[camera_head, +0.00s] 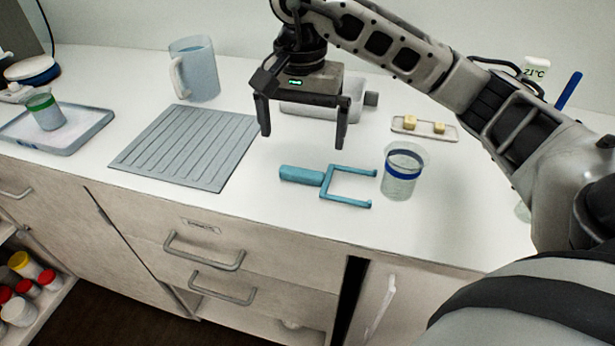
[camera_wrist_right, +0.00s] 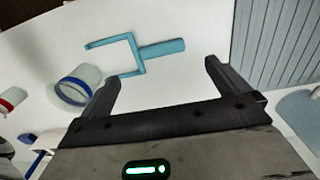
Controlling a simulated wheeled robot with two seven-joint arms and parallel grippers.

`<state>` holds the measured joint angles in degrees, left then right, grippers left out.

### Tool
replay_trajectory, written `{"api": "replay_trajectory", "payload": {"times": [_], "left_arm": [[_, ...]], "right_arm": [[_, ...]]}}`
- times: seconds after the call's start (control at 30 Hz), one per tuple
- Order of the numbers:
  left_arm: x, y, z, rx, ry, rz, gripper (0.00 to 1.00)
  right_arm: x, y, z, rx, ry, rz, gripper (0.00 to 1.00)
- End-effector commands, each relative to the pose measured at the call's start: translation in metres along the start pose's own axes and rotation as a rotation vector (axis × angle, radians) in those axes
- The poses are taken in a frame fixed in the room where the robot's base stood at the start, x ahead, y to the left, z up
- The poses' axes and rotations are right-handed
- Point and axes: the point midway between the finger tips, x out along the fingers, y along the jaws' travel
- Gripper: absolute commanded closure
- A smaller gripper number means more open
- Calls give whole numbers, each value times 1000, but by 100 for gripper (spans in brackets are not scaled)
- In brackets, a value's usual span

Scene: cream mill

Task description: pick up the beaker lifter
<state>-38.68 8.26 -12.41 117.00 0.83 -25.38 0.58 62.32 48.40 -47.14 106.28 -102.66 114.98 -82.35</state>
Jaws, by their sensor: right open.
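The beaker lifter (camera_head: 302,175) is a teal two-pronged fork with a thick handle. It lies flat on the white counter, handle to the left and prongs to the right, beside a glass beaker with a blue band (camera_head: 402,172). My right gripper (camera_head: 303,138) is open and empty, pointing down above the counter, behind the lifter in the head view. In the right wrist view the lifter (camera_wrist_right: 160,50) lies beyond the open fingers (camera_wrist_right: 162,80), apart from them, with its handle to the right. The banded beaker (camera_wrist_right: 78,85) is left of the fingers there. My left gripper is not in view.
A ribbed grey mat (camera_head: 185,147) lies left of the lifter. A jug (camera_head: 196,68) stands behind it. A grey tray (camera_head: 60,135) holds a green-banded beaker (camera_head: 45,110) at far left. A small tray with yellowish cubes (camera_head: 424,130) is behind the blue-banded beaker. Counter in front of the lifter is clear.

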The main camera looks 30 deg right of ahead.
Motion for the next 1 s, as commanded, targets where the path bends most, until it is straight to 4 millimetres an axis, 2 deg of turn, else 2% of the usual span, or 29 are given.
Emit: {"api": "replay_trajectory", "payload": {"times": [0.03,0.2,0.37,0.53,0.7,0.97,1.0], "left_arm": [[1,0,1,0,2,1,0],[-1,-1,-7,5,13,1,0],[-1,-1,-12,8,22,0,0],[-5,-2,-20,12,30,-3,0],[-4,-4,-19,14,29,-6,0],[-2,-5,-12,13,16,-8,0],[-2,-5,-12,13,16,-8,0]], "right_arm": [[13,0,1,-1,-5,2,0],[31,0,0,0,-1,1,0],[40,1,0,0,-1,0,0],[64,5,0,0,-5,3,0],[84,4,-1,0,-2,-1,0],[88,4,-1,0,0,-4,0],[88,4,-1,0,0,-4,8]]}}
